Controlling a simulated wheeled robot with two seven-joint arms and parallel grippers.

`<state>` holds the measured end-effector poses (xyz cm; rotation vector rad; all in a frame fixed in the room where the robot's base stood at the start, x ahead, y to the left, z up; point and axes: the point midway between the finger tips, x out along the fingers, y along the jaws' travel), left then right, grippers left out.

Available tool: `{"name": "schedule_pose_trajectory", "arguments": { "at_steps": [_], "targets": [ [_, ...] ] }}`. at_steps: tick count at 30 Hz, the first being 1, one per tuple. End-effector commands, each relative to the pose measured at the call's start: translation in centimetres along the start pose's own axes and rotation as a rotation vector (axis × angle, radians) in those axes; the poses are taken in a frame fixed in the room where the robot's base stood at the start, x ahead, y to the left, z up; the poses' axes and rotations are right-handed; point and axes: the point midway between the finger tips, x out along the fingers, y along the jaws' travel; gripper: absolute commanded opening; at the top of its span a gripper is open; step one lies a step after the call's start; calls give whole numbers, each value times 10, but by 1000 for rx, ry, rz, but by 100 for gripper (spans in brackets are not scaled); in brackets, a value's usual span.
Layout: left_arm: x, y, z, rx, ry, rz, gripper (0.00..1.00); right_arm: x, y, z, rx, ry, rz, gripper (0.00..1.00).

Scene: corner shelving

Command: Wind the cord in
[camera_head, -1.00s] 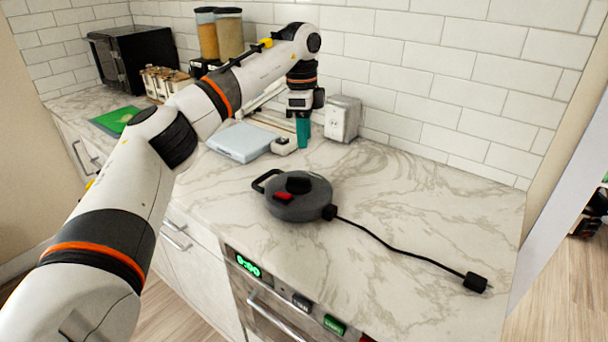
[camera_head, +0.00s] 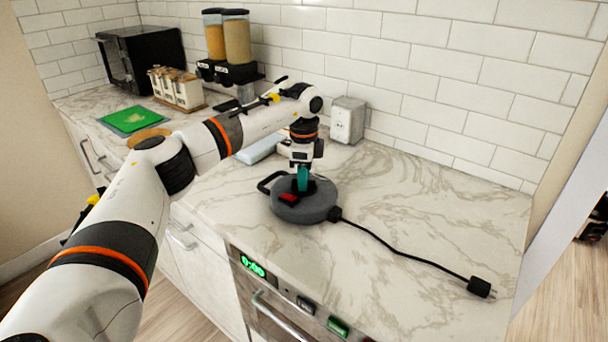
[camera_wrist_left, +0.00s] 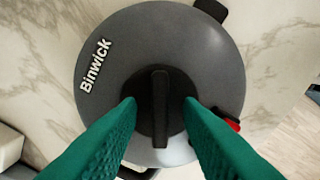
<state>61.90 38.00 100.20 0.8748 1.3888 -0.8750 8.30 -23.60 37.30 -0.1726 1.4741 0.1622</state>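A round grey cord reel (camera_head: 306,208) lies flat on the marble counter, with a carry handle (camera_head: 268,183) at its left and a red part (camera_head: 289,198) on its side. Its black cord (camera_head: 400,248) runs out to the right and ends in a black plug (camera_head: 481,287). My left gripper (camera_head: 302,187) points down over the reel's middle. In the left wrist view its green fingers (camera_wrist_left: 160,108) are open, one on each side of the black knob bar (camera_wrist_left: 160,105). A gap shows between each finger and the bar. My right gripper is not in view.
A white socket box (camera_head: 347,120) stands by the tiled wall behind the reel. A pale blue flat object (camera_head: 262,148) lies behind my left arm. The counter right of the reel is clear apart from the cord. An oven front (camera_head: 285,310) is below the edge.

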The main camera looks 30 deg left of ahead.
Motion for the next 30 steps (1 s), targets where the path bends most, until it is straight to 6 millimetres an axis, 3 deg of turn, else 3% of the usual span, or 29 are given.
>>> {"name": "schedule_pose_trajectory", "arguments": {
  "at_steps": [6, 12, 22, 30],
  "targets": [
    [0, 0, 0, 0, 0, 0, 31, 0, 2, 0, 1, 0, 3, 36],
    [0, 0, 0, 1, -1, 0, 0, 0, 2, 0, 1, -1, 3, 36],
    [-1, 0, 0, 24, -1, 0, 0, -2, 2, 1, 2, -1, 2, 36],
    [-2, 0, 1, 162, -2, 1, 0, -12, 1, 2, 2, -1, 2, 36]
  ]
}}
